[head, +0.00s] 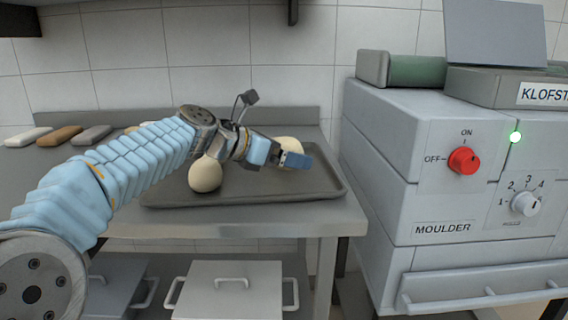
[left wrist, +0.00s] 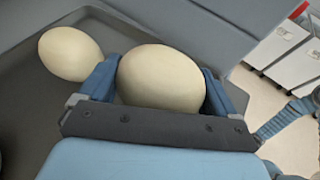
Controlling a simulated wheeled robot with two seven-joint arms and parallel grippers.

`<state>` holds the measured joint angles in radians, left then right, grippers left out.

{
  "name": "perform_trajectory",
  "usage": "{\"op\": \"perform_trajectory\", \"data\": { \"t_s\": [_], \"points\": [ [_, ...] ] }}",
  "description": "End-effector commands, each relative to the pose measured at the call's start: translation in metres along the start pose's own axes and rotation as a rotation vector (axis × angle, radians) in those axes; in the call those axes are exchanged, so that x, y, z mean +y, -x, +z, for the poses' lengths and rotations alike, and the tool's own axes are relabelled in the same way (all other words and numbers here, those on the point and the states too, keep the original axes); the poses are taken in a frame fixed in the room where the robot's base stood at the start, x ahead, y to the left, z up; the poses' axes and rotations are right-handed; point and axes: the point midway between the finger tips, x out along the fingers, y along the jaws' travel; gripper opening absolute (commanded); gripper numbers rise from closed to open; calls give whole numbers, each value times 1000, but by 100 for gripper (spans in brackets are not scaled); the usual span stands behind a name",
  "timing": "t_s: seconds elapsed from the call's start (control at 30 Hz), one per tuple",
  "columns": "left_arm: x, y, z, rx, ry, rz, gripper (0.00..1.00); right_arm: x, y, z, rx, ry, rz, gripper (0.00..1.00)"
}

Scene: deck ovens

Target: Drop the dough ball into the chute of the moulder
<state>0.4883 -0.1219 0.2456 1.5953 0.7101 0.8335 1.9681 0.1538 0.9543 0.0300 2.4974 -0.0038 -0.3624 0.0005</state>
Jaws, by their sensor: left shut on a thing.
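Two cream dough balls are at the grey tray (head: 270,195) on the table. My left gripper (head: 284,159) is shut on the right one (head: 290,144), which also shows between the blue fingers in the left wrist view (left wrist: 160,78). I cannot tell whether this ball still touches the tray. The other dough ball (head: 205,175) rests on the tray to the left, apart from the gripper; it is also in the left wrist view (left wrist: 70,53). The grey moulder (head: 395,125) stands to the right, with a slanted grey panel (head: 497,35) on top. The chute opening is not visible. My right gripper is not in view.
The moulder has a red switch (head: 464,160), a lit green lamp (head: 515,137), a green roller (head: 418,70) and a front rail (head: 485,301). Several coloured bars (head: 60,136) lie at the back left of the table. A gap separates table and moulder.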

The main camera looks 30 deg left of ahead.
Motion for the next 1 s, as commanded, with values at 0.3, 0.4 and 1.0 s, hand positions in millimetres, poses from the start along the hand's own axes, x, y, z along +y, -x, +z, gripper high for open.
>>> {"op": "perform_trajectory", "data": {
  "t_s": [0.3,0.4,1.0],
  "points": [
    [-76,32,55,-3,-5,1,56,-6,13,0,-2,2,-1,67],
    [-97,38,63,-3,-4,2,56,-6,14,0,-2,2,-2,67],
    [-126,44,72,-1,-1,1,56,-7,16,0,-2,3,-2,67]
  ]
}}
